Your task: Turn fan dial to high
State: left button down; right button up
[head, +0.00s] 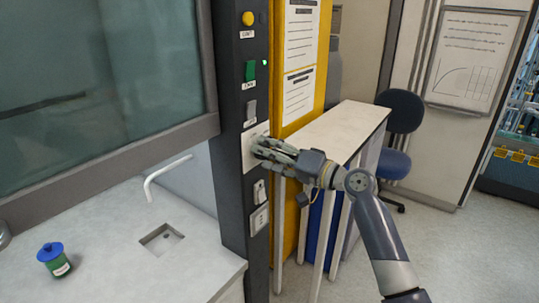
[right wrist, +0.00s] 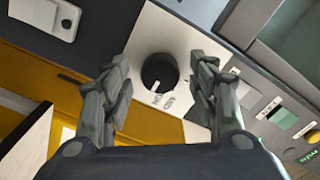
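The fan dial (right wrist: 158,70) is a round black knob on a pale plate (right wrist: 178,35), with small white marks at its lower edge. The plate also shows in the head view (head: 248,146) on the dark control post; there my fingers hide the dial. My right gripper (right wrist: 163,72) is open, with one finger on each side of the dial and a visible gap to it on both sides. In the head view, the right gripper (head: 261,149) reaches the plate from the right. I cannot tell whether the fingertips touch the plate. My left gripper is not in view.
The dark post (head: 233,205) carries a yellow button (head: 248,18), a green switch (head: 250,70) and a grey switch (head: 251,110) above the dial, with a white switch (head: 259,191) and outlet (head: 259,219) below. A fume hood sash (head: 100,70) is left. A white table (head: 325,130) stands behind my arm.

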jog(key=shift+s+d, duration=0.1)
jog(key=v, duration=1.2)
jog(key=w+d+f+m+h, duration=0.2)
jog(key=f+h, duration=0.1)
jog(key=f, duration=1)
jog(key=w+d+f+m+h, duration=0.1)
jog(key=d+f+m+h, duration=0.15)
jog(key=f, duration=0.95)
jog(key=s+d+f+g+h, duration=0.1)
jog(key=s+d+f+h, duration=0.1)
jog(key=s+f, duration=0.65)
jog(key=s+d+f+n+g+h, duration=0.1)
jog(key=s+d+f+g+h, duration=0.15)
jog(key=f, duration=1.15)
jog(key=s+d+f+h, duration=0.2)
jog(key=s+f, duration=0.4)
jog(key=f, duration=0.5)
jog(key=s+f+n+g+h, duration=0.1)
jog(key=s+f, duration=0.5)
jog(key=s, duration=0.8)
jog(key=s+d+f+n+g, duration=0.1)
jog(key=s+f+n+g, duration=0.2)
jog(key=s+f, duration=0.4)
jog(key=s+d+f+n+g+h+b, duration=0.1)
jog(key=s+f, duration=0.5)
jog(key=s, duration=1.5)
jog(key=shift+d+f+n+g+h, duration=0.25)
jog(key=shift+n+g, duration=0.3)
jog(key=shift+n, duration=0.3)
